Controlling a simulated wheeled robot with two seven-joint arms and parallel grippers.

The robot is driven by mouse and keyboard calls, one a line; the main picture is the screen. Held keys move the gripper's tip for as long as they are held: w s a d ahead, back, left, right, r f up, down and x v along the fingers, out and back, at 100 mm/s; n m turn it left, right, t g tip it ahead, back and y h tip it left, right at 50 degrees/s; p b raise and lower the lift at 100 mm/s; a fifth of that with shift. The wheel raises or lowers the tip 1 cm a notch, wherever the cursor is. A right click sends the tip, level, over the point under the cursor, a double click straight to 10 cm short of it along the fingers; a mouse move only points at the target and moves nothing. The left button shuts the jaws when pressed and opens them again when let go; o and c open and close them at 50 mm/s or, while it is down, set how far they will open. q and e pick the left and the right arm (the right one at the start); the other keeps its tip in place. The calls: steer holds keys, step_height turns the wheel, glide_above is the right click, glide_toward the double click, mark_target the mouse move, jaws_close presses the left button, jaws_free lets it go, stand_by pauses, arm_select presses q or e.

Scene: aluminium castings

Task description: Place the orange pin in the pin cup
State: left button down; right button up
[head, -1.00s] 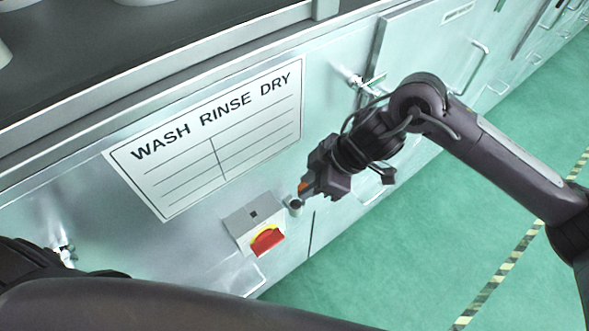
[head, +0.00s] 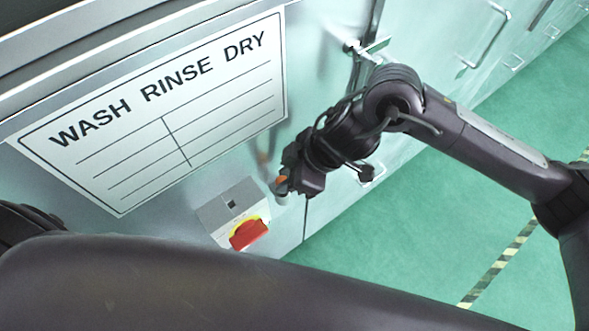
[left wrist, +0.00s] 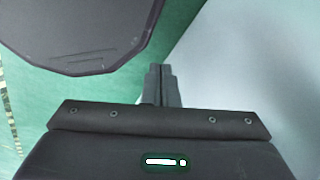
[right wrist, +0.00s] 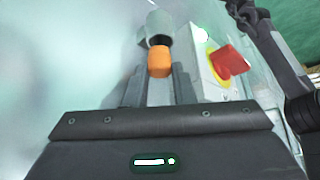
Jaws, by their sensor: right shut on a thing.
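The orange pin (head: 283,180) is held at the tips of my right gripper (head: 285,184), near the cabinet front. In the right wrist view the orange pin (right wrist: 159,59) stands between the two fingers. Just beyond it is the pin cup (right wrist: 156,24), a small grey cylinder with a dark mouth partly covered by the pin. I cannot tell whether the pin's end is inside the mouth or just short of it. In the head view the cup is mostly hidden by the gripper. My left gripper (left wrist: 161,72) has its fingers together, with nothing between them.
A grey switch box with a red rotary knob (head: 248,234) on yellow sits on the cabinet front, close to my right gripper. A WASH RINSE DRY board (head: 160,110) is above. A latch handle (head: 370,46) sticks out further right. Green floor (head: 400,230) is open at right.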

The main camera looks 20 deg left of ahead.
steer(key=shift+w+d, duration=0.1)
steer(key=shift+w, duration=0.3)
steer(key=shift+s, duration=0.1)
steer(key=o, duration=0.7)
steer(key=shift+s, duration=0.3)
steer(key=shift+o, duration=1.4)
steer(key=shift+s+a+r, duration=0.15)
steer(key=shift+s+a, duration=0.05)
steer(key=shift+s, duration=0.15)
steer(key=shift+w, duration=0.1)
steer(key=shift+w+d, duration=0.1)
steer(key=shift+w, duration=0.05)
steer(key=shift+w+d, duration=0.1)
steer(key=shift+w, duration=0.05)
arm_select(q)
steer(key=shift+s+f+b, duration=0.1)
steer(key=shift+f+b, duration=0.6)
arm_select(e)
steer(key=v, duration=1.1)
steer(key=shift+r, duration=0.4)
steer(key=shift+s+d, duration=0.1)
steer(key=shift+s, duration=0.1)
